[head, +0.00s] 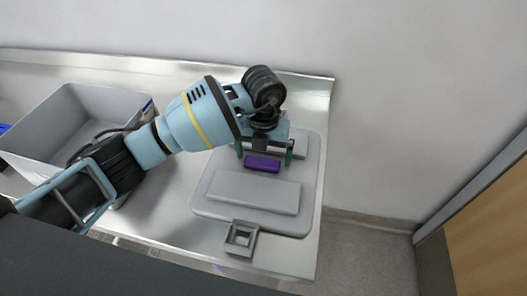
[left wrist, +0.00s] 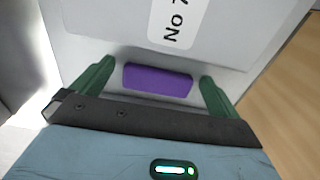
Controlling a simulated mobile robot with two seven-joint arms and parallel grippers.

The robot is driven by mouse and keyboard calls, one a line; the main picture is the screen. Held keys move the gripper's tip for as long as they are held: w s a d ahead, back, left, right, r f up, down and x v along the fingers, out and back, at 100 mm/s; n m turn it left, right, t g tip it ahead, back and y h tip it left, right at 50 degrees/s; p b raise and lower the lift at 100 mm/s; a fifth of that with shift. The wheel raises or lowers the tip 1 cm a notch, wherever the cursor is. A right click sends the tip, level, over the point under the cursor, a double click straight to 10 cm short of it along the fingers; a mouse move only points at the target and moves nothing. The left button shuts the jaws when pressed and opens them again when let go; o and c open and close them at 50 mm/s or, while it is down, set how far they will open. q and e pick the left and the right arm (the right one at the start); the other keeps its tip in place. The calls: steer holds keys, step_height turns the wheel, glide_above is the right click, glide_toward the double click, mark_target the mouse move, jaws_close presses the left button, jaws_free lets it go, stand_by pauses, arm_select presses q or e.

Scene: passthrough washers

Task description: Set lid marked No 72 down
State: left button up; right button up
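The lid (head: 212,207) is a grey, rounded plate lying near the right end of the metal counter, with a raised slab on it. Its purple handle (head: 262,163) also shows in the left wrist view (left wrist: 158,81). A white label (left wrist: 178,22) there reads "No 7", and the rest is cut off. My left gripper (head: 265,155) is over the lid, with its green fingers open on either side of the handle. In the left wrist view a gap shows between each finger and the handle. My right gripper is not in view.
A grey open bin (head: 62,113) stands on the counter (head: 172,215) at the left, partly behind my left arm. A small square grey frame (head: 241,238) sits at the lid's front edge. The wall (head: 400,90) is close behind; the counter ends right of the lid.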

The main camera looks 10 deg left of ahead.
mark_target(264, 158)
arm_select(q)
step_height(264, 158, up, 12)
stand_by(0.7)
stand_by(0.4)
